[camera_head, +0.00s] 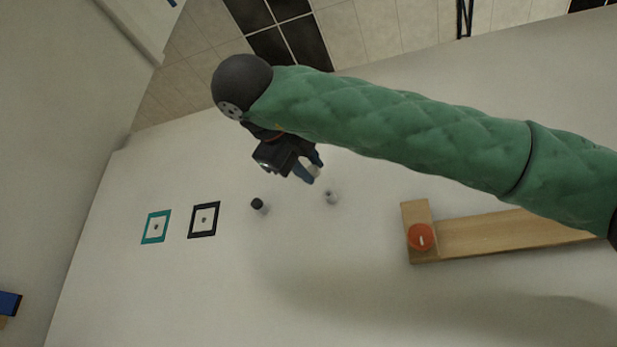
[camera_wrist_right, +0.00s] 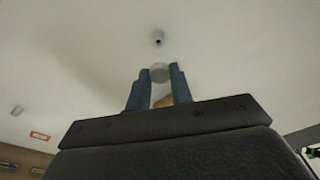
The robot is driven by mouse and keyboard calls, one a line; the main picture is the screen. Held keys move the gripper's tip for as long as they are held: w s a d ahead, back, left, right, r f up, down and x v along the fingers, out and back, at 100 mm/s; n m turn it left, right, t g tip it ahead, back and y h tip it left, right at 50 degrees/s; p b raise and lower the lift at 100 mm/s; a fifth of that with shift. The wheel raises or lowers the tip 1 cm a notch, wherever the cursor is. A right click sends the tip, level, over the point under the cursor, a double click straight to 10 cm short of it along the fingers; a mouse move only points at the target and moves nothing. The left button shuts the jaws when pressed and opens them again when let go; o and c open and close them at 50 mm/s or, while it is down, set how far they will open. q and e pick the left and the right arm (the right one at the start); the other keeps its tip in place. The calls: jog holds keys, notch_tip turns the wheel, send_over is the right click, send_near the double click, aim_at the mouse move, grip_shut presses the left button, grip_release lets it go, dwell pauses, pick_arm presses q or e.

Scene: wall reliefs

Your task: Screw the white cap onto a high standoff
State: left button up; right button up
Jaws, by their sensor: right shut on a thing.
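The white cap (camera_wrist_right: 160,73) is a pale disc between the blue fingertips of my right gripper (camera_wrist_right: 158,76) in the wrist view. That gripper (camera_head: 308,171) is shut on it in the head view, beside a bare white standoff (camera_head: 332,197) that sticks out from the white wall. The standoff (camera_wrist_right: 158,40) shows its dark hole just beyond the cap in the wrist view, and cap and standoff look apart. A second standoff with a black cap (camera_head: 257,204) is to the left. My left gripper is not in view.
A teal frame (camera_head: 156,227) and a black frame (camera_head: 203,219) are on the wall at left. A wooden piece (camera_head: 480,236) with a round orange thing (camera_head: 420,237) is at right. The wall around the bare standoff is clear.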

aim_at(311, 170)
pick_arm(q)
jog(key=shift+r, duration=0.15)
pick_arm(e)
jog(key=shift+w+d, duration=0.1)
jog(key=shift+w, duration=0.05)
jog(key=shift+f, duration=0.1)
jog(key=shift+b, duration=0.4)
jog(key=shift+w, duration=0.25)
jog(key=shift+x, duration=1.15)
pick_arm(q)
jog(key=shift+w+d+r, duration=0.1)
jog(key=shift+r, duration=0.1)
pick_arm(e)
jog(key=x, duration=0.3)
jog(key=shift+w+r, duration=0.1)
jog(key=shift+r, duration=0.1)
jog(key=shift+a, duration=0.2)
